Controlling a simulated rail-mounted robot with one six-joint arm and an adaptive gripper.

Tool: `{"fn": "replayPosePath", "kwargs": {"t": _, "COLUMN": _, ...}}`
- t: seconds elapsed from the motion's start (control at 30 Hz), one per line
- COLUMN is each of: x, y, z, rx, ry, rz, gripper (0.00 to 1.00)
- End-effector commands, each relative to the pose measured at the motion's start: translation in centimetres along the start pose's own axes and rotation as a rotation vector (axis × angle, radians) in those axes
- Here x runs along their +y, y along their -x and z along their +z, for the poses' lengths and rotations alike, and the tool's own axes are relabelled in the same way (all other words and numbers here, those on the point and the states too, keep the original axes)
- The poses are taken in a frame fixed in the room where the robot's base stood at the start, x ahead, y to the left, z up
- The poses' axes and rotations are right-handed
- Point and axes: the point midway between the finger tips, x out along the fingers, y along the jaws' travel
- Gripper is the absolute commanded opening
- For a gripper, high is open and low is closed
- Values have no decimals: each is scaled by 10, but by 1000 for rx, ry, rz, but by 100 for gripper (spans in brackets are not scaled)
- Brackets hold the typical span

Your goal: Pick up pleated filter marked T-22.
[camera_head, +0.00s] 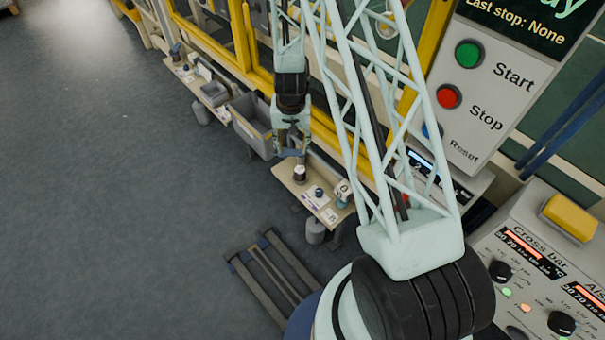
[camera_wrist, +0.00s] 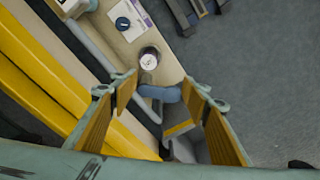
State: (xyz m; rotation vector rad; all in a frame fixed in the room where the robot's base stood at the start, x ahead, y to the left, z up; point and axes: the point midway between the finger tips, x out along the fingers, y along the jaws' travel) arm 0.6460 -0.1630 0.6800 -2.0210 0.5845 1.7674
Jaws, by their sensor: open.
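A short round item with dark sides and a pale marked top (camera_head: 299,174) stands upright on the end of a small beige table (camera_head: 287,175); it may be the pleated filter, but its marking is too small to read. It also shows in the wrist view (camera_wrist: 149,60), just beyond the fingertips. My gripper (camera_head: 291,154) is open and empty, pointing down above that end of the table. In the wrist view its fingers (camera_wrist: 158,82) are spread wide, with the round item ahead of the gap and not between them.
A small blue item (camera_head: 319,192) beside paper cards and a white-and-blue object (camera_head: 343,191) share the table. A grey bin (camera_head: 248,128) stands close beside the gripper. Yellow frame posts (camera_head: 335,135) run behind the table. The floor (camera_head: 130,200) on the left is open.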

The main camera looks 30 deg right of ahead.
Motion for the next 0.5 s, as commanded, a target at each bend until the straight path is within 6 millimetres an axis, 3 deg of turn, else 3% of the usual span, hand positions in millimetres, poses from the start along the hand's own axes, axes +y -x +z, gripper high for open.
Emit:
{"fn": "replayPosePath", "kwargs": {"t": 0.2, "x": 12, "y": -33, "z": 5, "rx": -6, "ry": -22, "rz": 16, "gripper": 43}}
{"fn": "replayPosePath", "kwargs": {"t": 0.5, "x": 17, "y": -46, "z": 7, "rx": -7, "ry": -30, "rz": 23, "gripper": 43}}
